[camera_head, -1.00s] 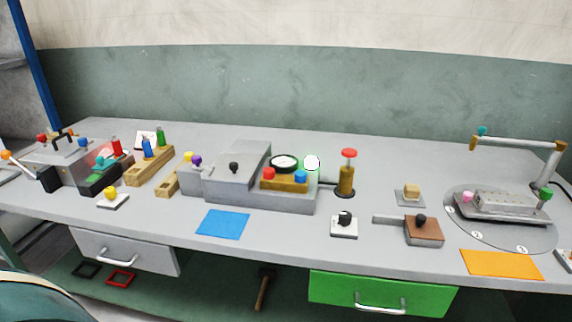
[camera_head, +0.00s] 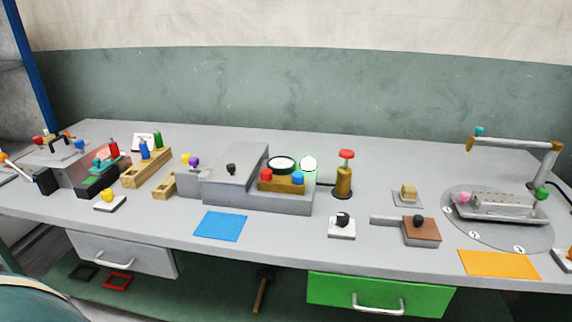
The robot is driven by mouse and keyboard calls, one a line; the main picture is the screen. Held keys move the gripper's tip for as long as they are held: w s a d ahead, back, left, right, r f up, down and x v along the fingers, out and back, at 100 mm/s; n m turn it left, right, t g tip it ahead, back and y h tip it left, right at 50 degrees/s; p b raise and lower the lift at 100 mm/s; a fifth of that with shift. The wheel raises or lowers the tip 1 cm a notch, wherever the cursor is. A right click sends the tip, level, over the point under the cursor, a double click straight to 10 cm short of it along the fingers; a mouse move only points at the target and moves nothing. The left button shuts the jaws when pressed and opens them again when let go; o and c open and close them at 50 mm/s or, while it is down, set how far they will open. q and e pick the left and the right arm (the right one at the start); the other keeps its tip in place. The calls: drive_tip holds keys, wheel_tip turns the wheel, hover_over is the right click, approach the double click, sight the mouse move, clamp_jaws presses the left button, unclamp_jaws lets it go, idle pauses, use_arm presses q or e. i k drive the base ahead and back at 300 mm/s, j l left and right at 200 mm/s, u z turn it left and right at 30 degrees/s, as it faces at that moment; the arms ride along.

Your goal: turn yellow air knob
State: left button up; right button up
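Two yellow knobs show in the head view. One yellow knob (camera_head: 107,194) sits on a small white base (camera_head: 110,204) on the left part of the bench, near the front edge. A second, smaller yellow knob (camera_head: 186,158) is on the left end of the grey press (camera_head: 230,178), next to a purple knob (camera_head: 194,162). I cannot tell from the picture which of them is the air knob. Neither of my grippers is in view.
The grey bench (camera_head: 300,232) carries a gauge (camera_head: 282,164), a red-topped pump (camera_head: 344,175), a black knob on a white base (camera_head: 342,226) and a turntable (camera_head: 480,238). A blue mat (camera_head: 220,226) lies in front of the press. Bench around the mat is clear.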

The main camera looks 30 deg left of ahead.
sight(106, 195)
drive_tip(key=u, duration=2)
drive_tip(key=i+j+z, duration=0.3)
drive_tip(key=j, duration=0.35)
drive_tip(key=i+j+z, duration=0.1)
drive_tip(key=j, duration=0.3)
drive_tip(key=i+j+z, duration=0.3)
drive_tip(key=j, duration=0.45)
drive_tip(key=i+j+z, duration=0.15)
drive_tip(key=j, duration=0.3)
drive_tip(key=i+j+z, duration=0.1)
drive_tip(key=j, duration=0.3)
